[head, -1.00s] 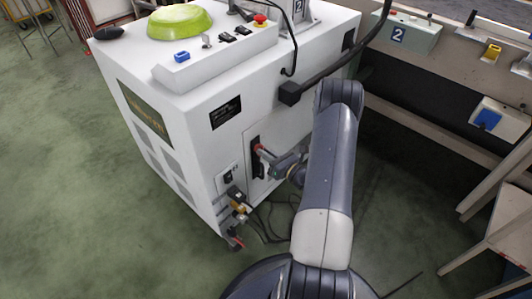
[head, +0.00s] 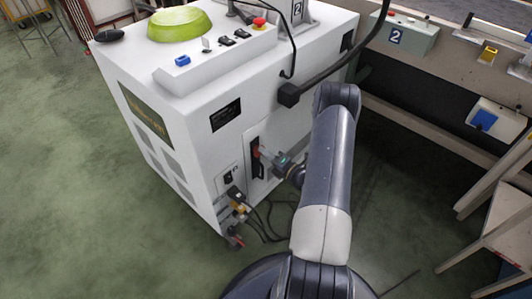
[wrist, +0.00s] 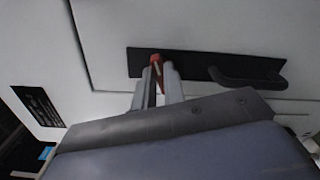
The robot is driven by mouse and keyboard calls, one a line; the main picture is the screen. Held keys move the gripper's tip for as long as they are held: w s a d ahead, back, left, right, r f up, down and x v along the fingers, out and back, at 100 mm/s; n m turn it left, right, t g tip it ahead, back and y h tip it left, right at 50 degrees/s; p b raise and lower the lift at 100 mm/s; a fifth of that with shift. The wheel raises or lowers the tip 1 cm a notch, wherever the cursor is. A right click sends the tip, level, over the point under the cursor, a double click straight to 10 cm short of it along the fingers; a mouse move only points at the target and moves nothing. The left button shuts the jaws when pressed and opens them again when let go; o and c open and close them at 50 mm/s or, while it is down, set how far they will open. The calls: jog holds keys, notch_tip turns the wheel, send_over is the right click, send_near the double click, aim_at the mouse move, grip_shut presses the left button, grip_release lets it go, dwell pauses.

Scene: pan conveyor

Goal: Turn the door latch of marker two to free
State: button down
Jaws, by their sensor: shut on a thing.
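The white marker machine (head: 205,110) has a door on its side with a black latch plate (wrist: 205,64). A red latch lever (wrist: 156,61) sits at one end of that plate in the wrist view. It shows small and partly covered in the head view (head: 256,153). My gripper (wrist: 158,72) is shut on the red lever, its two grey fingers on either side of it. In the head view my gripper (head: 268,155) is at the latch plate. The fingers hide part of the lever, and its exact angle is hard to tell.
A black curved handle (wrist: 250,80) sits on the plate beside the latch. Plugs and cables (head: 238,205) hang low on the machine near my arm. A bench with a "2" box (head: 408,37) stands right.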

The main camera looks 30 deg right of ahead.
jog(key=shift+f+m+p, duration=0.1)
jog(key=shift+m+p, duration=0.2)
jog(key=shift+m, duration=1.6)
jog(key=c, duration=1.5)
grip_release()
jog(key=p+v, duration=0.1)
jog(key=v, duration=0.9)
jog(key=shift+s+d+p, duration=0.2)
jog(key=shift+s+p, duration=0.15)
jog(key=shift+p, duration=0.05)
